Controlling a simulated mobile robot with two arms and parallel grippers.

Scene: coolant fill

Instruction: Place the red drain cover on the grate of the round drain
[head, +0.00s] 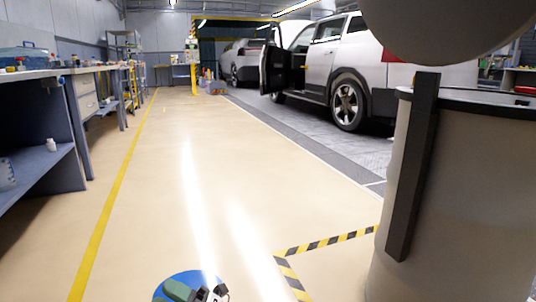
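I see neither the red drain cover nor the round drain with its grate. Neither of my grippers can be made out. At the bottom edge, a blue round shape (172,283) is cut off by the frame. A green part (180,291) and small white and black parts (214,294) lie over it. I cannot tell what they are.
A workbench (60,72) runs along the left. Yellow-black tape (330,241) marks the floor ahead right. A white car (330,65) with an open door stands beyond. The beige floor (200,160) ahead is clear.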

